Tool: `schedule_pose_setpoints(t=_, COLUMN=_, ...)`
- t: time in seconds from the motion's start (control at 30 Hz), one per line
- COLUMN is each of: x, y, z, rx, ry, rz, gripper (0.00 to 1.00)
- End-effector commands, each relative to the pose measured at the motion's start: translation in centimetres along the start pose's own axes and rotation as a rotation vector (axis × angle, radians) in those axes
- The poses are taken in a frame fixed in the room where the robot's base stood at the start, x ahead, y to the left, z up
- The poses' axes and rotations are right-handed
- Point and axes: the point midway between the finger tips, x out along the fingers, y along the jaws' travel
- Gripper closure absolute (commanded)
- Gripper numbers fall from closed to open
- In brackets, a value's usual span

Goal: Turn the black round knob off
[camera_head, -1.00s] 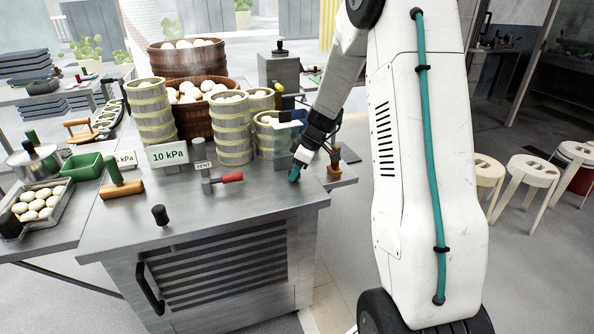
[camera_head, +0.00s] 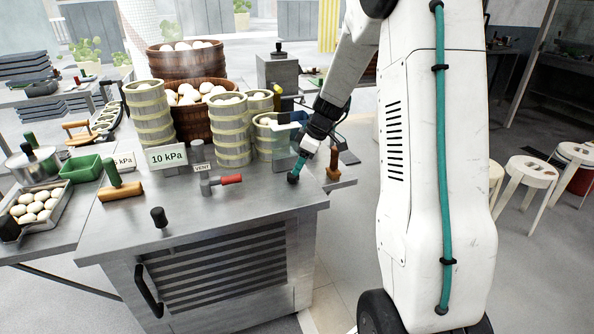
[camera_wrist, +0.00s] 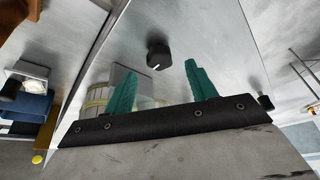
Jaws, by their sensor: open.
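The black round knob (camera_wrist: 158,55) sits on the steel worktop in the wrist view, with a short white mark on its face. It lies just beyond my fingertips and roughly between them, not gripped. In the head view, the knob (camera_head: 292,179) is a small dark shape at the right front of the counter, right below my fingers. My gripper (camera_wrist: 163,82) is open, with two teal fingers apart and nothing between them. In the head view, my gripper (camera_head: 299,166) points down over the knob; the contact there is unclear.
A red-handled valve (camera_head: 230,179) and a VENT label lie left of the knob. A black-topped post (camera_head: 158,217) stands at the counter's front. Bamboo steamers (camera_head: 231,130) stand behind. A brown-based tool (camera_head: 333,165) stands close to my gripper's right. The front worktop is largely clear.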

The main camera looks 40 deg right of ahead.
Motion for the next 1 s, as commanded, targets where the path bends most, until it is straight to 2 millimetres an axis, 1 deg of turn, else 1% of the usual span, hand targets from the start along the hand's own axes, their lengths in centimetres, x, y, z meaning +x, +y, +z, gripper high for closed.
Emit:
schedule_pose_setpoints(t=0.03, x=-0.9, y=0.0, z=0.0, rx=0.000, ry=0.001, rz=0.002, gripper=0.44)
schedule_pose_setpoints(t=0.1, x=-1.8, y=0.0, z=0.0, rx=0.001, ry=0.001, rz=0.002, gripper=0.44)
schedule_pose_setpoints(t=0.27, x=-3.0, y=0.0, z=0.1, rx=0.000, ry=-0.001, rz=-0.001, gripper=0.44)
schedule_pose_setpoints(t=1.0, x=-3.1, y=-0.1, z=0.1, rx=0.000, ry=-0.001, rz=-0.002, gripper=0.44)
